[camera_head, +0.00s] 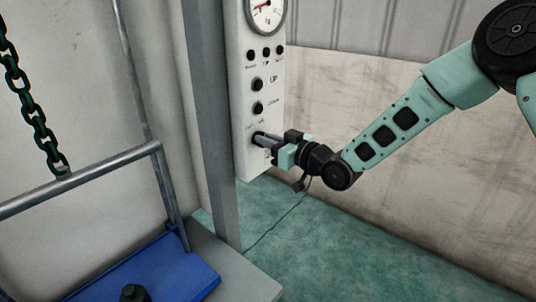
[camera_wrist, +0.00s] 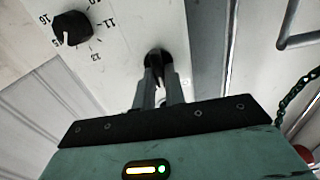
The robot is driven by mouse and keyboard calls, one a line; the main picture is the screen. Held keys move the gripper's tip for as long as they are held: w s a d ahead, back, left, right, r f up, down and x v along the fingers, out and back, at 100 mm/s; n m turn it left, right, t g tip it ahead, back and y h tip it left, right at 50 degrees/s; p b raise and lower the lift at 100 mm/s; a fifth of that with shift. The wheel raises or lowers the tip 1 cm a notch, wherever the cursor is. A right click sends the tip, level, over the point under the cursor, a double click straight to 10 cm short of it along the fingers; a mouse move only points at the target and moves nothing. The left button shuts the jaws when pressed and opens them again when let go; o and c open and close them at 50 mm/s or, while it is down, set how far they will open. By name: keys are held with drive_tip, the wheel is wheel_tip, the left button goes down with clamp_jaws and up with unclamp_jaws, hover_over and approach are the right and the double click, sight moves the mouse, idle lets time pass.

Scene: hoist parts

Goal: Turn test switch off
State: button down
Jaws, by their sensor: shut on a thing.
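The white control panel (camera_head: 240,110) stands upright on a grey post in the head view. My gripper (camera_head: 263,139) reaches it from the right, low on the panel, below the UP and down buttons. Its fingers are shut on a small dark switch (camera_wrist: 157,57), apparently the test switch. In the wrist view my gripper (camera_wrist: 163,80) has one finger on each side of this switch. The fingers hide much of it, so its setting cannot be read. The lettering beside it is too small to read in the head view.
A dark numbered knob (camera_wrist: 73,27) sits near the gripped switch in the wrist view. The UP button (camera_head: 257,84) and the down button (camera_head: 258,108) are above, under a gauge (camera_head: 266,14). A blue platform (camera_head: 165,268), railing and chain (camera_head: 30,110) stand left.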

drive_tip(key=n+b, duration=0.3)
drive_tip(key=b, duration=0.1)
drive_tip(key=n+b, duration=0.3)
drive_tip(key=b, duration=0.1)
drive_tip(key=shift+s+f+b, duration=0.15)
drive_tip(key=shift+f+b, duration=0.05)
drive_tip(key=shift+b, duration=0.15)
drive_tip(key=shift+r, duration=0.1)
drive_tip(key=c, duration=1.5)
unclamp_jaws()
drive_tip(key=shift+o, duration=0.2)
drive_tip(key=b+v, duration=0.2)
drive_tip(key=v, duration=1.5)
drive_tip(key=shift+s, duration=0.2)
drive_tip(key=shift+d, duration=0.1)
